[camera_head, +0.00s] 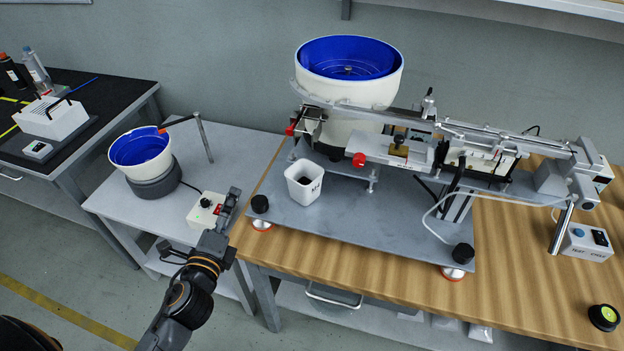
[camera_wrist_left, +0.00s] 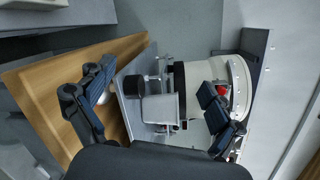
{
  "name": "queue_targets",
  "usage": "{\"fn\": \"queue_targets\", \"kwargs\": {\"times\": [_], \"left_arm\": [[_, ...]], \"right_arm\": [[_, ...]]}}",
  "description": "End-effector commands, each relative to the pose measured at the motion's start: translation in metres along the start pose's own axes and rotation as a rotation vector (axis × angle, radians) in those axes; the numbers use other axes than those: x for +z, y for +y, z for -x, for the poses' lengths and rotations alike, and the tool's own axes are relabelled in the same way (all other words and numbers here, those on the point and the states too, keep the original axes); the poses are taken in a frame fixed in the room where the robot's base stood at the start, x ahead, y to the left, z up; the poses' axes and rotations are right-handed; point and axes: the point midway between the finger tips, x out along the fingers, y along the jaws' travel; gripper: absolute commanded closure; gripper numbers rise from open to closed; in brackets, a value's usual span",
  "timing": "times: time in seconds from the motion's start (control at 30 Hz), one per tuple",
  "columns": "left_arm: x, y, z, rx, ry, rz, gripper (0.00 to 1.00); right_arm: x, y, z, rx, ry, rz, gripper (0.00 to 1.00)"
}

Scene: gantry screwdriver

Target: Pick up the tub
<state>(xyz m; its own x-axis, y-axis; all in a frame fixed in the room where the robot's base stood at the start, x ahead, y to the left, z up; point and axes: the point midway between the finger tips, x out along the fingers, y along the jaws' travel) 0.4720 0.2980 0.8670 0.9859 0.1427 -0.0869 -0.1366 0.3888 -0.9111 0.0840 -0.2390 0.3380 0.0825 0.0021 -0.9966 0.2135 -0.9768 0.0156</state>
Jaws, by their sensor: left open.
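The tub (camera_head: 303,183) is a small white square cup with dark contents and dark lettering on its front. It stands upright on the grey metal plate of the machine, near its left end. My left gripper (camera_head: 230,207) is to the left of the tub, apart from it, beside the plate's left edge. In the left wrist view the gripper (camera_wrist_left: 157,108) is open, its two dark fingers wide apart, with the tub (camera_wrist_left: 162,107) seen beyond and between them. Nothing is held. My right gripper is not in view.
A black knob foot (camera_head: 260,204) stands at the plate's left corner, between gripper and tub. A large white feeder bowl with blue inside (camera_head: 349,60) rises behind the tub. A rail (camera_head: 470,132) runs right. A control box (camera_head: 206,211) sits left on the grey side table.

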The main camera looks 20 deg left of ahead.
Motion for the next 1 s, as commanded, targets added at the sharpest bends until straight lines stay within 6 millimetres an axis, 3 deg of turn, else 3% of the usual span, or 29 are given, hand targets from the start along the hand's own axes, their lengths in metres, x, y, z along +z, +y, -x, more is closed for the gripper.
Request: {"fn": "queue_targets", "kwargs": {"times": [0.2,0.4,0.6,1.0], "left_arm": [[-0.025,-0.042,-0.004,-0.297,0.126,-0.604,0.08],[-0.056,-0.046,0.004,-0.499,0.229,-1.043,0.08],[-0.067,-0.048,0.000,-0.553,0.257,-1.155,0.08],[-0.098,-0.067,-0.057,-0.549,0.255,-1.148,0.08]], "right_arm": [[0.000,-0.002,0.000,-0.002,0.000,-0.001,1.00],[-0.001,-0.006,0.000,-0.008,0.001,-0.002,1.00],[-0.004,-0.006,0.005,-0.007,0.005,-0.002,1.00],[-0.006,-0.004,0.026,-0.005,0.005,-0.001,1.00]]}}
